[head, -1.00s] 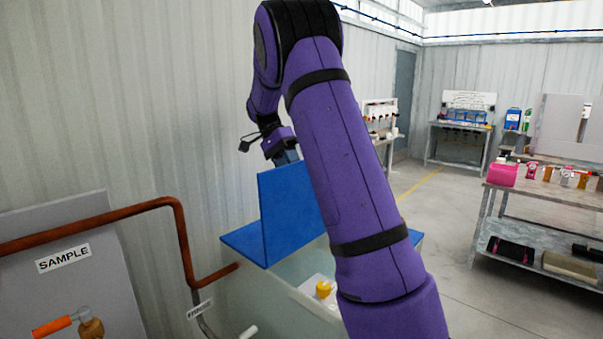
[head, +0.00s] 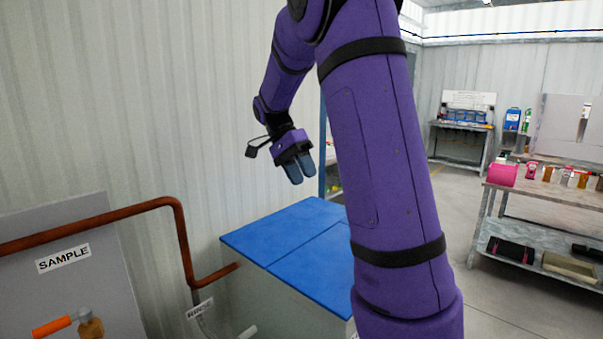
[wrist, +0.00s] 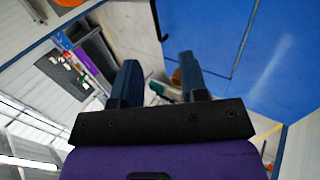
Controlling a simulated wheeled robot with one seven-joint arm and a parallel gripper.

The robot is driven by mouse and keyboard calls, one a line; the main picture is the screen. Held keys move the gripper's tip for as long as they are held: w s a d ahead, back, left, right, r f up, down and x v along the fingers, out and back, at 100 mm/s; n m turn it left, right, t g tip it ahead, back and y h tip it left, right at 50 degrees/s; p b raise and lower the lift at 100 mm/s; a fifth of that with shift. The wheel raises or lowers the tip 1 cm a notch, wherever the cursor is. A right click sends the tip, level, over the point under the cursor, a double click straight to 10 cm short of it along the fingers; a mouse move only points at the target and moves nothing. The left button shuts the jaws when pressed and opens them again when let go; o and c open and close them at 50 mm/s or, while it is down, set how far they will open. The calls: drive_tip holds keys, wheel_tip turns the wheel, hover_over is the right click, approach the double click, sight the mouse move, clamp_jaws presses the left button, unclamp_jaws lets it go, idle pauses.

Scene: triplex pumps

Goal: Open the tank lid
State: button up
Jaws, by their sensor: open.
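The tank (head: 285,305) stands against the wall in the head view, with a pale body and a flat blue top. The lid (head: 318,262) is the front-right blue panel and lies flat, covering the opening. A seam divides it from the rear-left blue panel (head: 265,236). My gripper (head: 302,178) is above the tank top, apart from it, fingers pointing down. It is open and empty. In the wrist view, the two fingers (wrist: 158,62) are spread, with blue tank top (wrist: 285,60) beyond them at the right. My arm hides the right end of the lid.
A copper pipe (head: 182,230) runs along the wall to the tank's left side. A grey SAMPLE panel (head: 55,290) with an orange-handled valve (head: 55,325) is at the left. Shelves (head: 540,205) with items stand at the right; the floor (head: 500,305) before them is clear.

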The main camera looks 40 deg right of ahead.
idle(0.3)
drive_tip(key=s+a+r+n+t, duration=0.2)
drive_tip(key=s+a+n+t, duration=1)
drive_tip(key=s+a+n, duration=0.5)
drive_tip(key=shift+s+a+r+y, duration=0.25)
drive_tip(key=shift+s+a+y, duration=0.05)
drive_tip(key=shift+s+a, duration=0.8)
